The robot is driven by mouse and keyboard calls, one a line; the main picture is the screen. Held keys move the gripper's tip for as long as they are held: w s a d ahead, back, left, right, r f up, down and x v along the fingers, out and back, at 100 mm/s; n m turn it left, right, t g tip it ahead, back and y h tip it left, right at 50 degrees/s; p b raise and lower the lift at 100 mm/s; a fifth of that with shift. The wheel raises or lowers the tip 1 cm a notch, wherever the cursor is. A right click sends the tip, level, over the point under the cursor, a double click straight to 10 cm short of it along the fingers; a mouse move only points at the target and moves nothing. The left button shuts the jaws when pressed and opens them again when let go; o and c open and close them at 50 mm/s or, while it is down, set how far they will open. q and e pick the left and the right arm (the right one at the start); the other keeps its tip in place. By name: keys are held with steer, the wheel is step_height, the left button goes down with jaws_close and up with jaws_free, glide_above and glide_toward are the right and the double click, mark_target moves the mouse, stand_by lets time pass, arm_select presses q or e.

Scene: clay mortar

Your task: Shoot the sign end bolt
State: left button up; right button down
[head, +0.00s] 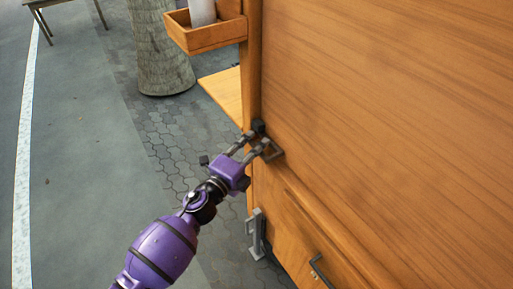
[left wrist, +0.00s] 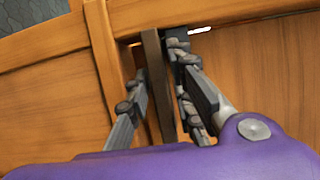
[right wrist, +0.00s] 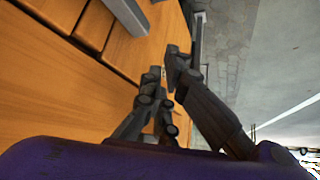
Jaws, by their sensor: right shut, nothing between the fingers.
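The end bolt shows in the head view as a dark block (head: 258,126) and a grey squared handle (head: 272,152) at the corner of the wooden panel. My left gripper (head: 256,143) reaches up to it, fingertips at the handle. In the left wrist view a dark upright bar (left wrist: 157,75) stands between the two fingers, close to both. I cannot tell whether they press on it. My right gripper (right wrist: 166,72) is shut and empty beside the wooden front; it is outside the head view.
A large wooden panel (head: 390,90) fills the right. Below it are a grey upright fitting (head: 256,234) and a drawer-like handle (head: 320,269). A wooden tray (head: 205,38) and shelf (head: 222,92) jut out left. The paving (head: 80,150) on the left is clear.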

arm_select(q)
steer(key=shift+o, duration=0.5)
steer(key=shift+d, duration=0.1)
steer(key=shift+s+f, duration=0.1)
steer(key=shift+s, duration=0.15)
steer(key=v, duration=1.1)
steer(key=shift+s+a, duration=0.2)
steer(key=shift+a, duration=0.15)
